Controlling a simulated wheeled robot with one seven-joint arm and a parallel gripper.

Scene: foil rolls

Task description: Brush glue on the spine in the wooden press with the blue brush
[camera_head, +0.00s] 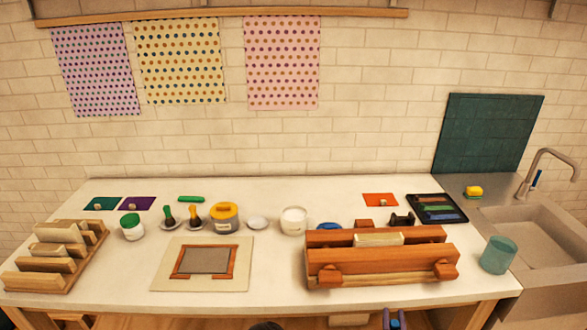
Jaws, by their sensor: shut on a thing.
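The wooden press (330,262) stands at the right of the table with a pale book block (378,240) clamped between its red-brown boards, spine up.
A framed board (243,270) lies centre left, a wooden rack (75,255) far left. A teal cup (498,255) stands between press and sink (535,240).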

